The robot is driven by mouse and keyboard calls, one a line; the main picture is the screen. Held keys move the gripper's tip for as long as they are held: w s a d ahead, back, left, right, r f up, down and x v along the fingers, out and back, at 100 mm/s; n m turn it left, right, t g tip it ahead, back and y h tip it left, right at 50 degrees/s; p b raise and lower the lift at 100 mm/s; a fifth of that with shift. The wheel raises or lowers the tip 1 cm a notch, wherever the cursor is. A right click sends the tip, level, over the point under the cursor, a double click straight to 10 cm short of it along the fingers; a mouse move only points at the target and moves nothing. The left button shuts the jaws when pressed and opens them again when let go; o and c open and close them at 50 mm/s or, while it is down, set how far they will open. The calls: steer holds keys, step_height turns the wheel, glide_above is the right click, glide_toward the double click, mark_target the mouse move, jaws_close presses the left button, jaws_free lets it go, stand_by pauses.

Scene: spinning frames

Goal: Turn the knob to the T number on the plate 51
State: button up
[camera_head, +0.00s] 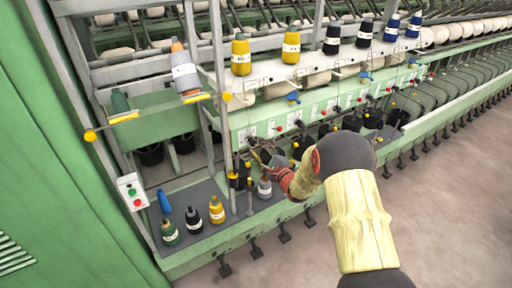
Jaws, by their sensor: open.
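A row of small white plates runs along the green panel of the spinning frame; one plate (246,135) is at the left end and another (271,128) is beside it. Their print is too small to read, so I cannot tell which is plate 51. My gripper (258,152) is open just below the left end of the panel, close to the leftmost plates. My arm comes in from the lower right and hides part of the machine. I cannot tell whether the gripper touches anything.
Yellow and dark yarn cones (241,55) stand on the white shelf (262,76) above the panel. Several bobbins (217,210) stand on the grey lower tray (190,190). A switch box (132,190) is at left. The floor (460,200) at right is clear.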

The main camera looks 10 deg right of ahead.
steer(key=v, duration=1)
steer(key=shift+s, duration=0.2)
steer(key=shift+r, duration=0.1)
